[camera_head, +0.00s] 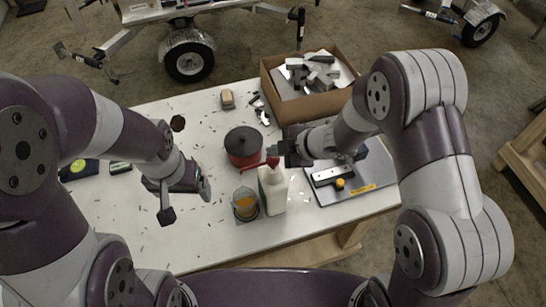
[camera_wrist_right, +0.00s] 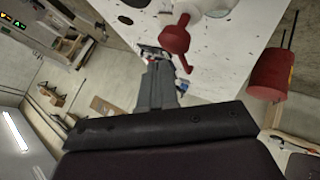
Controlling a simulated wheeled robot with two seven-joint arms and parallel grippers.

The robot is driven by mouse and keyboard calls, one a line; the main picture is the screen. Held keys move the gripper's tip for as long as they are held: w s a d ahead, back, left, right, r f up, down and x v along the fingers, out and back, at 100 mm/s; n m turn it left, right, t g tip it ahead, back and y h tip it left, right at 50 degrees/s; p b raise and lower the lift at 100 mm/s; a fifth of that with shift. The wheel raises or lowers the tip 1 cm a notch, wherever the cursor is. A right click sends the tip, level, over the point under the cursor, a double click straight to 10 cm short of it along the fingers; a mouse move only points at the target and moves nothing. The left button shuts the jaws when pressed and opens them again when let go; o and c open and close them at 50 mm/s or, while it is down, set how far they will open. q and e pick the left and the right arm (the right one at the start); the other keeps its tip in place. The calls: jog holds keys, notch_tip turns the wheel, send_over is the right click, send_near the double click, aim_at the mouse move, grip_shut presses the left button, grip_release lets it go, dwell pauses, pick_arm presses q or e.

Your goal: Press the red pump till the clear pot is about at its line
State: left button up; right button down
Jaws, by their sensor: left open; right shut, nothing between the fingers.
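The red pump (camera_head: 271,162) tops an upright white bottle (camera_head: 273,190) near the table's front edge, its spout pointing left. The clear pot (camera_head: 245,207) stands left of the bottle, under the spout's side, with orange liquid in it; its line is too small to make out. My right gripper (camera_head: 282,150) is shut and empty, just beside and above the pump; whether it touches cannot be told. In the right wrist view the pump (camera_wrist_right: 175,40) is right of the shut fingertips (camera_wrist_right: 155,52). My left gripper (camera_head: 186,203) is open and empty, left of the pot.
A red pot with a dark lid (camera_head: 243,142) stands behind the bottle. A cardboard box (camera_head: 270,84) of metal pieces is at the back right. A grey plate with a bar (camera_head: 376,177) lies right of the bottle. Small scraps dot the white table (camera_head: 150,235).

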aim_at(271, 159)
jog(key=shift+f, duration=0.1)
jog(key=shift+f, duration=0.35)
jog(key=shift+s+f+b, duration=0.1)
jog(key=shift+f+b, duration=1)
jog(key=shift+b, duration=0.05)
dwell(0.8)
jog(key=shift+r, duration=0.15)
jog(key=shift+r+p, duration=1.35)
jog(key=shift+p, duration=0.1)
notch_tip(271, 159, up, 5)
jog(key=p, duration=0.5)
jog(key=shift+r, duration=0.15)
